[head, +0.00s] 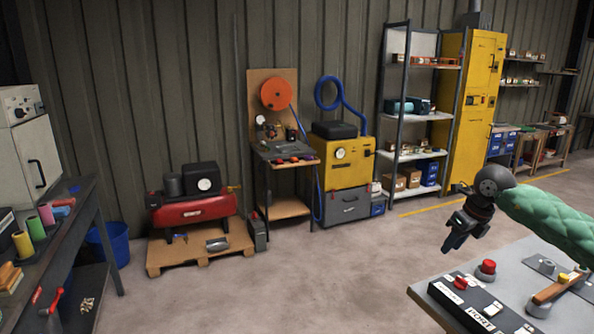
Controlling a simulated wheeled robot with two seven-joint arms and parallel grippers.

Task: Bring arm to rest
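My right arm, in a green quilted sleeve (556,222), reaches in from the right edge of the head view. My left arm and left gripper are not in view.
The bench carries a control box (476,302) with a red button, a red knob (486,268) and a wooden-handled tool (556,288). A dark workbench (52,256) with coloured spools stands left. A red compressor (194,210) sits on a pallet. The middle floor (310,270) is clear.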

